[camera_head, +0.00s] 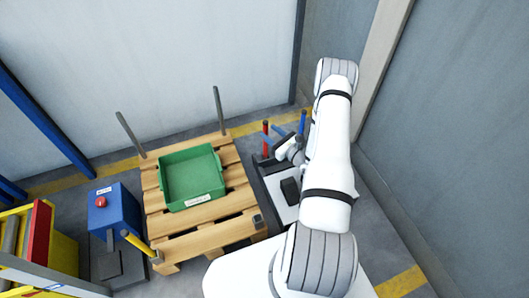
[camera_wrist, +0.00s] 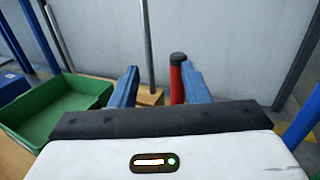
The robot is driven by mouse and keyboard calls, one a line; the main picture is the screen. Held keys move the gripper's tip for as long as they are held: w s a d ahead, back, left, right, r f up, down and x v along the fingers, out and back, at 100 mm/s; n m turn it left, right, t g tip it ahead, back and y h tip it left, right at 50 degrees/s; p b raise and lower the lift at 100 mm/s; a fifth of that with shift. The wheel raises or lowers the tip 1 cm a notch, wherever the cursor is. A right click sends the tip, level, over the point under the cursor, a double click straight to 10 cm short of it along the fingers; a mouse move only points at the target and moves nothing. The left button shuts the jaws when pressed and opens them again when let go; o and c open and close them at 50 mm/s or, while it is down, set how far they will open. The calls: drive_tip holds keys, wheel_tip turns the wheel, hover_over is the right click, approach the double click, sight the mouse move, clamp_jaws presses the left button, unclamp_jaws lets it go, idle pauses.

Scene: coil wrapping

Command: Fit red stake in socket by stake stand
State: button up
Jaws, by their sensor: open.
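The red stake (camera_head: 265,128) stands upright at the stake stand (camera_head: 264,180), right of the pallet. In the wrist view the red stake (camera_wrist: 177,80) has a black top and appears between my fingers, close to the right one. My gripper (camera_head: 280,137) is open with blue fingers; it also shows in the wrist view (camera_wrist: 158,87). I cannot tell whether a finger touches the stake. A dark socket (camera_head: 257,221) sits at the pallet's front right corner with no stake in it. The red stake's lower end is hidden.
The wooden pallet (camera_head: 240,202) carries a green tray (camera_head: 190,176). Grey stakes stand at its back left (camera_head: 130,134) and back right (camera_head: 219,110); a yellow stake (camera_head: 139,244) leans at front left. A blue stake (camera_head: 302,122) is near my gripper. A grey wall (camera_head: 450,120) rises at right.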

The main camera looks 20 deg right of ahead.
sight(267, 131)
wheel_tip(267, 131, down, 5)
drive_tip(key=d+m+h+b, duration=0.1)
drive_tip(key=d+m+h, duration=0.1)
drive_tip(key=shift+t, duration=0.3)
drive_tip(key=b+x, duration=0.1)
drive_tip(key=x, duration=0.1)
drive_tip(key=b+x, duration=0.1)
drive_tip(key=x, duration=0.1)
drive_tip(key=b+x, duration=0.1)
drive_tip(key=x, duration=0.1)
drive_tip(key=shift+w+a+r, duration=0.25)
drive_tip(key=shift+r, duration=0.1)
clamp_jaws()
drive_tip(key=shift+r, duration=0.1)
